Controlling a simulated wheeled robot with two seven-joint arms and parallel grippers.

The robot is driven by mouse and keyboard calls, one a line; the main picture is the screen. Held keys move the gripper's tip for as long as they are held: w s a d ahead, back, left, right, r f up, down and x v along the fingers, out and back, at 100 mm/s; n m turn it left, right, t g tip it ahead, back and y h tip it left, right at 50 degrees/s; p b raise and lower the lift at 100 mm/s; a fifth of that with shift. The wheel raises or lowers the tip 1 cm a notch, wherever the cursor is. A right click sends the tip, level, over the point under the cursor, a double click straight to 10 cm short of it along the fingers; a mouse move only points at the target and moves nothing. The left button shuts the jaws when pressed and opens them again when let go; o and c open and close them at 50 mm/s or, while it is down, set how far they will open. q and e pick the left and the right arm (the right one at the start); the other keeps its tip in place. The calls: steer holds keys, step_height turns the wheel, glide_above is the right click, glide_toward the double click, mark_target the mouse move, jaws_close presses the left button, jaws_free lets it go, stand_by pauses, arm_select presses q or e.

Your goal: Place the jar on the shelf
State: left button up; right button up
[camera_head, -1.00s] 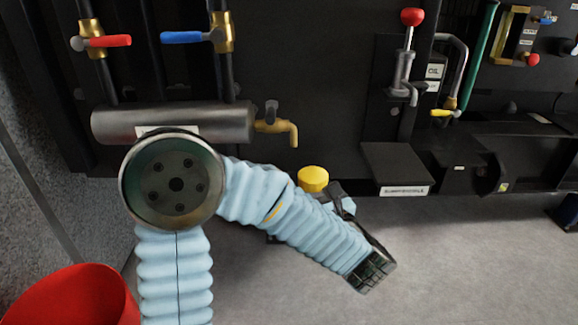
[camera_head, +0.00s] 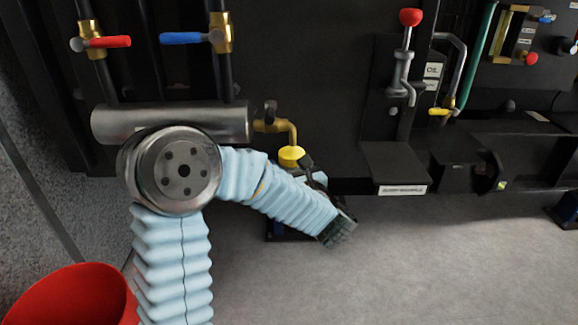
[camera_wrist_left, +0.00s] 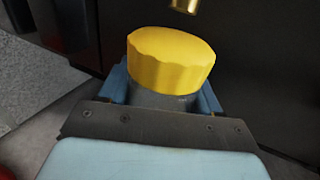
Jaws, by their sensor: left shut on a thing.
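The jar has a ribbed yellow lid (camera_head: 291,157), which shows just below the mouth of the brass tap in the head view. In the left wrist view the lid (camera_wrist_left: 170,62) sits over a grey jar body (camera_wrist_left: 155,101), mostly hidden by the gripper. My left gripper (camera_head: 312,178) is shut on the jar, with a blue finger on each side of it. A small black shelf (camera_head: 394,163) with a white label on its front edge is to the right of the jar, empty on top. My right gripper is not in view.
The brass tap (camera_head: 285,128) is close to the lid; its spout tip also shows in the left wrist view (camera_wrist_left: 184,5). A hand pump with a red knob (camera_head: 410,17) stands behind the shelf. A red bucket (camera_head: 75,297) is at lower left.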

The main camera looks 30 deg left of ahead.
arm_select(q)
steer(key=shift+f, duration=0.15)
steer(key=o, duration=1)
steer(key=shift+o, duration=0.2)
steer(key=shift+r, duration=0.25)
steer(key=v, duration=1.2)
steer(key=shift+b, duration=0.3)
